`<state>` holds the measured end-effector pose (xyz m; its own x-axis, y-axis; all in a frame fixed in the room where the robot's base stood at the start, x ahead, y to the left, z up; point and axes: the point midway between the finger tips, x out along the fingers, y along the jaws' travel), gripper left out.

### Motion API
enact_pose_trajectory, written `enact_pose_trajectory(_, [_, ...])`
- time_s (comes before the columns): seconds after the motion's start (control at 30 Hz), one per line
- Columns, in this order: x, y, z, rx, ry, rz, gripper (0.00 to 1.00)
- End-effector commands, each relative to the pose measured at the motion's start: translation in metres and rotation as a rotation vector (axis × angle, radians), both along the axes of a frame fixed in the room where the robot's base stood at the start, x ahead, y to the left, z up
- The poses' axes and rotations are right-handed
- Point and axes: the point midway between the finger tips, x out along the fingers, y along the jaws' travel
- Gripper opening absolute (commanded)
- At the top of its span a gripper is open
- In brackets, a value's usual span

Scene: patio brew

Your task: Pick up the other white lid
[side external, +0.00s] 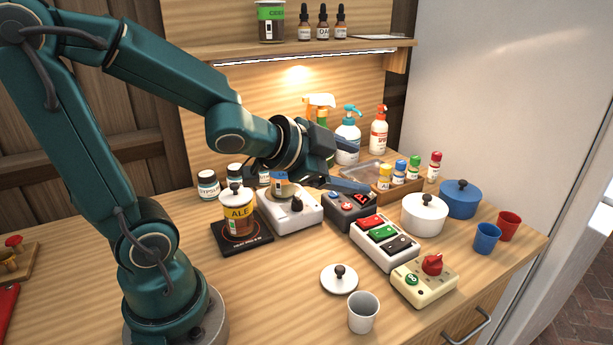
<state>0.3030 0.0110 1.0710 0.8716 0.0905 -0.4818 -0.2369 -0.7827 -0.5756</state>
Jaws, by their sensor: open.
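A white lid (339,281) with a dark knob lies flat on the table at the front middle. Another white lid (424,201) with a dark knob sits on the white pot (424,220) at the right. A jar marked ALE (238,218) on a dark heating plate also has a pale lid (235,192) with a dark knob. My gripper (352,168) is open above the back middle of the table, behind and left of the white pot. It is apart from the lids and seems empty, though its jaws are partly hidden.
Control boxes (385,241) with buttons and a cream switch box (424,280) stand around the pot. A blue pot (460,198), blue and red cups and a white cup (363,312) are on the right and front. Bottles stand behind my gripper.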

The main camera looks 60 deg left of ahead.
Motion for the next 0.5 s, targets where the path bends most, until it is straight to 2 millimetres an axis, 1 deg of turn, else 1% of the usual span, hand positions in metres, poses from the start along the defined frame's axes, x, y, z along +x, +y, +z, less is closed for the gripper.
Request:
enact_pose_trajectory(0.03, [0.007,0.003,-0.015,0.021,0.017,-0.048,0.78])
enact_pose_trajectory(0.1, [0.012,0.001,-0.031,0.035,0.025,-0.13,0.78])
enact_pose_trajectory(0.23, [0.012,-0.005,-0.064,-0.003,0.051,-0.271,0.78])
enact_pose_trajectory(0.37, [-0.001,-0.014,-0.095,-0.112,0.075,-0.383,0.78])
enact_pose_trajectory(0.5, [-0.022,-0.023,-0.119,-0.285,0.089,-0.451,0.78])
